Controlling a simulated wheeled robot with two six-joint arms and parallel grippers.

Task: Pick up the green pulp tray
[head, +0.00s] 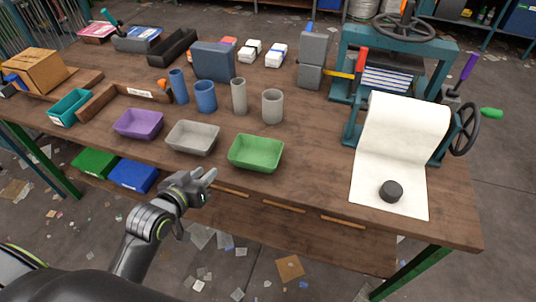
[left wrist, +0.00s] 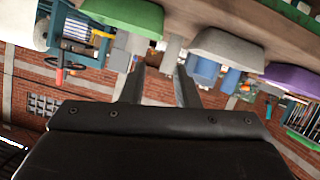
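The green pulp tray (head: 256,153) sits on the wooden table near its front edge, to the right of a grey tray (head: 193,138) and a purple tray (head: 138,124). My left gripper (head: 212,178) is in front of the table edge, below and left of the green tray and apart from it. Its fingers look parted and empty. In the left wrist view the picture is upside down; the green tray (left wrist: 125,14) shows at the top, left of the two spread fingers (left wrist: 160,72). My right gripper is in neither view.
Behind the trays stand blue tubes (head: 205,96) and grey tubes (head: 272,106). A press (head: 388,75) with white paper (head: 400,130) and a black puck (head: 391,190) fills the right side. The table's front strip right of the green tray is clear.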

